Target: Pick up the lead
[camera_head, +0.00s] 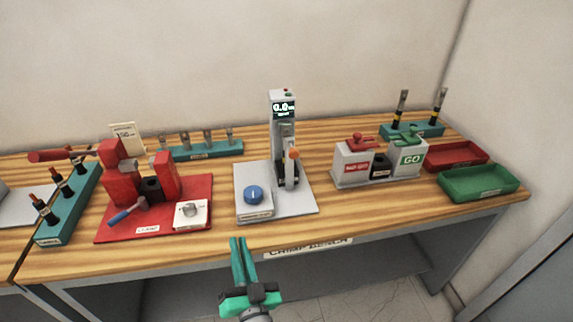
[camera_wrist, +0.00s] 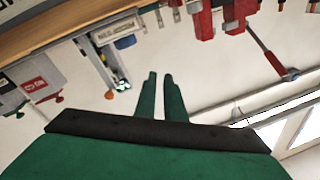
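No lead is labelled as such, so I cannot tell which piece is meant. Several dark pieces with red tops (camera_head: 62,185) stand upright in a teal rack (camera_head: 50,232) at the left end. Two tall pieces with grey tops and yellow bands (camera_head: 403,101) stand in a teal rack (camera_head: 405,133) at the back right. Several grey-topped pieces (camera_head: 207,138) stand in a teal rack (camera_head: 215,153) behind the red station. My green gripper (camera_head: 238,240) is in front of the bench, apart from all of them. In the wrist view its fingers (camera_wrist: 160,75) show a narrow empty gap.
On the bench (camera_head: 330,215) stand a red clamp station (camera_head: 150,235) with levers, a grey gauge stand (camera_head: 278,210) with a blue knob, and a GO/NO-GO block (camera_head: 352,165). Red (camera_head: 472,163) and green (camera_head: 480,195) trays lie at the right.

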